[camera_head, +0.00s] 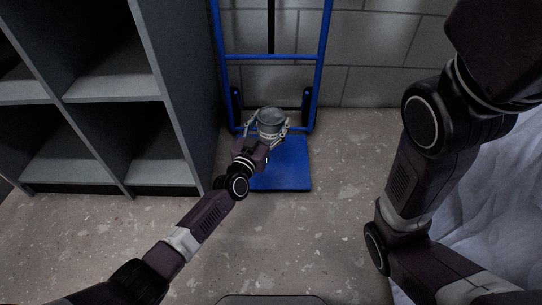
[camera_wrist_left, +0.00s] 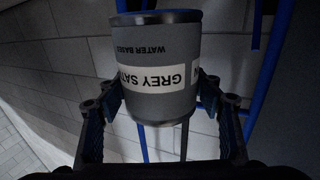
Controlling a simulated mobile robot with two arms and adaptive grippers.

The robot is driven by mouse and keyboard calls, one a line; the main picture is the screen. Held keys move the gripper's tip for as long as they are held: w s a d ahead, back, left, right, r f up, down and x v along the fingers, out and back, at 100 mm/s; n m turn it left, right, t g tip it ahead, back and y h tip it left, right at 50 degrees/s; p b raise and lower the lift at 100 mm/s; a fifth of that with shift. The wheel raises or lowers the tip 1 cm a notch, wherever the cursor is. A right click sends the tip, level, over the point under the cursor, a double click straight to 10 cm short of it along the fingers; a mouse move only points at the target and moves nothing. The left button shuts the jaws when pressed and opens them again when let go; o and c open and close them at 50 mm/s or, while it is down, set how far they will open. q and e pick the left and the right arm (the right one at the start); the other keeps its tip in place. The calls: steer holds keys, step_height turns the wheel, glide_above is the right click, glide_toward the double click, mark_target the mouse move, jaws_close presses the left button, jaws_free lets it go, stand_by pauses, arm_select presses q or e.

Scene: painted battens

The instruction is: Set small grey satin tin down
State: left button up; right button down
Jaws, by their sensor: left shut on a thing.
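The small grey satin tin (camera_head: 271,116) is in my left gripper (camera_head: 267,129), above the blue plate of a hand truck in the head view. In the left wrist view the tin (camera_wrist_left: 158,62) shows a white label reading "GREY SAT" and "WATER BASED", and it looks upside down in that picture. The two fingers of the left gripper (camera_wrist_left: 162,108) stand on either side of the tin, shut on it. Whether the tin touches anything below cannot be told. My right arm is folded at the right of the head view; its gripper is not in view.
The blue hand truck (camera_head: 290,177) stands against a grey block wall (camera_head: 375,60), its plate on the floor. A grey shelf unit (camera_head: 176,160) with empty compartments is on the left. White sheeting (camera_head: 490,190) lies at the right. The concrete floor (camera_head: 335,215) between is clear.

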arm_select(q)
step_height(320, 180, down, 13)
steer(key=b, duration=1)
steer(key=shift+f, duration=0.15)
steer(key=o, duration=1.7)
steer(key=shift+f, duration=0.15)
